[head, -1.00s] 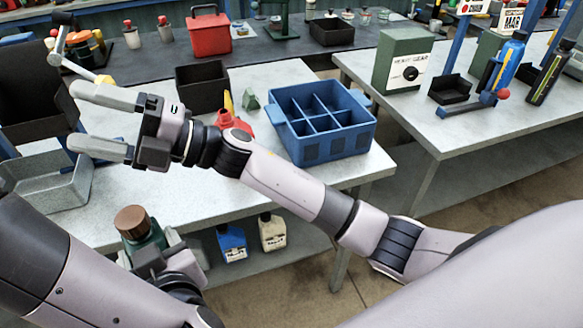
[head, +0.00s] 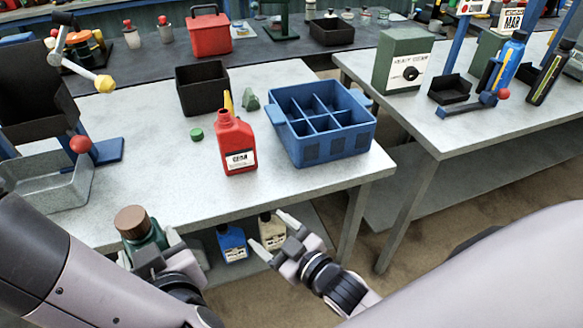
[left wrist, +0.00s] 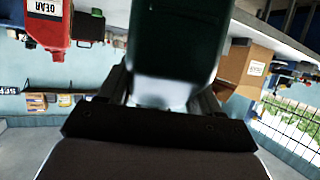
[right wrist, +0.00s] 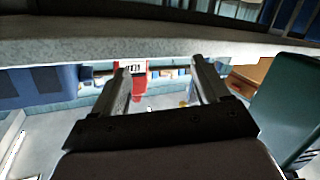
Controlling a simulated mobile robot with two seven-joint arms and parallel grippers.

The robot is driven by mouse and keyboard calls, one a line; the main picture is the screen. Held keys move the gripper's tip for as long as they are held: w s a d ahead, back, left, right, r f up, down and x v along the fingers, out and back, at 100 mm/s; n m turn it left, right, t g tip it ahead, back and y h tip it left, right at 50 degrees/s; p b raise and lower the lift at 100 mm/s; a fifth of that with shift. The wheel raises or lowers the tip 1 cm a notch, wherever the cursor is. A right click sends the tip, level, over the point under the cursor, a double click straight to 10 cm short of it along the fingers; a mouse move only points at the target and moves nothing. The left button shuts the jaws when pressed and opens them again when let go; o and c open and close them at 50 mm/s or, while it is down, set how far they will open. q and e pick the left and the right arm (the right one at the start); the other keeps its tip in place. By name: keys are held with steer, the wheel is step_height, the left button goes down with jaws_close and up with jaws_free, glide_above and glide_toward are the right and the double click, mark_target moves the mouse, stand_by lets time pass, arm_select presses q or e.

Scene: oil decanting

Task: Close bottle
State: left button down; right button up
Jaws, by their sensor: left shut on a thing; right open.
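My left gripper (head: 150,250) is shut on a dark green bottle (head: 150,236) with a brown cap (head: 131,221) on top, in front of the table's front edge. The green bottle fills the top middle of the left wrist view (left wrist: 178,45). A red bottle (head: 235,143) with a white label stands upright on the table; its neck shows no cap. A small green cap (head: 196,134) lies on the table left of it. My right gripper (head: 268,231) is open and empty, low in front of the table. The right wrist view shows nothing between its fingers (right wrist: 162,75).
A blue divided crate (head: 325,143) stands right of the red bottle, a black bin (head: 203,87) behind it. A grey tray (head: 50,190) and a stand with a red ball (head: 80,145) are at left. The table (head: 140,170) is clear in front.

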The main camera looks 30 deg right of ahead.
arm_select(q)
steer(key=shift+r, duration=0.1)
arm_select(e)
steer(key=s+d+f+m+g+h, duration=0.1)
steer(key=s+d+f+m+g, duration=0.1)
steer(key=s+f, duration=0.3)
steer(key=s+d+f+m+g+h, duration=0.1)
steer(key=s+d+f+m+g, duration=0.1)
steer(key=s+f, duration=0.3)
steer(key=s+d+g, duration=0.1)
steer(key=s, duration=0.2)
steer(key=shift+s+d+h, duration=0.25)
steer(key=shift+s+h, duration=0.05)
steer(key=shift+s, duration=0.1)
arm_select(q)
steer(key=shift+w, duration=0.1)
steer(key=w+a+r+n+g+y, duration=0.1)
steer(key=w+a+r+n+y, duration=0.1)
steer(key=a, duration=1.3)
steer(key=shift+a+n+y, duration=0.4)
steer(key=shift+n+y, duration=0.4)
steer(key=shift+y, duration=0.2)
arm_select(e)
steer(key=c, duration=0.6)
arm_select(q)
steer(key=shift+d, duration=0.15)
